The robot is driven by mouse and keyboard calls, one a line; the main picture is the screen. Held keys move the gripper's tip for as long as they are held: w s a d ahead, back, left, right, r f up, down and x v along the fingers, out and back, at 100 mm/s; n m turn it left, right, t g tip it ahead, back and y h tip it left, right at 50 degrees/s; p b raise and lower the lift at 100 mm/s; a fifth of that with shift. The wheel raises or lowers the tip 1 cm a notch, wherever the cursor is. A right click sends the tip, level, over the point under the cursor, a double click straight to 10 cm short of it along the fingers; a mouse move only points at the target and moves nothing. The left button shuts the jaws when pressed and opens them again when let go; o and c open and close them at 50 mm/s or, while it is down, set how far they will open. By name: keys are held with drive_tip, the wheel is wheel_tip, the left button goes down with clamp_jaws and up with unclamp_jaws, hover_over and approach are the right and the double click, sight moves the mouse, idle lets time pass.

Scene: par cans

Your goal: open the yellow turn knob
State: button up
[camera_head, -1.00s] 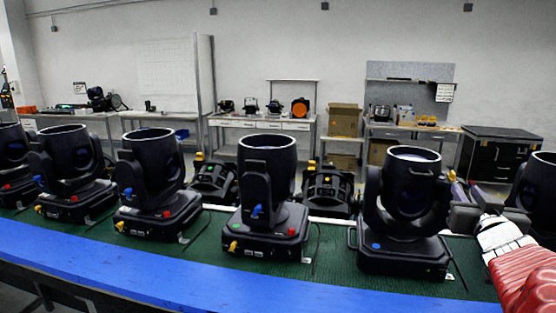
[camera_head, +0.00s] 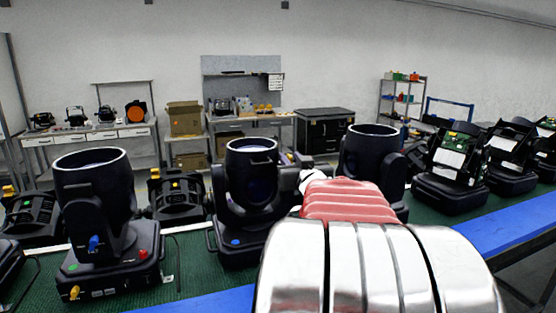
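Dark par cans stand in a row on a green-topped bench. The middle can (camera_head: 252,190) has a blue knob (camera_head: 236,242) on its base. At its upper right side a small yellow spot, perhaps a yellow turn knob, shows close to my gripper (camera_head: 294,160). My gripper is small and mostly hidden behind my red and silver arm, so its fingers and any contact cannot be made out. The left can (camera_head: 95,200) has a blue knob (camera_head: 94,244), a red knob (camera_head: 143,254) and a yellow knob (camera_head: 74,292) on its base, away from my gripper.
Another upright can (camera_head: 371,160) stands just right of my gripper, partly behind my arm. Opened units (camera_head: 455,165) line the bench further right. A blue bench edge (camera_head: 515,228) runs along the front. Side tables and a black case (camera_head: 325,128) stand behind.

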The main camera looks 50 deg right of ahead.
drive_tip(key=shift+c, duration=0.2)
clamp_jaws()
drive_tip(key=shift+d, duration=0.1)
drive_tip(key=shift+w+a+m+g+h, duration=0.1)
drive_tip(key=shift+a+m+g+h, duration=0.05)
drive_tip(key=shift+m+g+h, duration=0.45)
drive_tip(key=shift+w+a+m+g+h, duration=0.1)
drive_tip(key=shift+m+g+h, duration=0.4)
drive_tip(key=shift+g+h, duration=0.15)
drive_tip(key=shift+w+a+m+g+h, duration=0.1)
drive_tip(key=shift+m+g+h, duration=1.8)
drive_tip(key=shift+g, duration=0.65)
drive_tip(key=shift+o, duration=0.2)
unclamp_jaws()
drive_tip(key=shift+y, duration=0.25)
drive_tip(key=shift+a, duration=0.1)
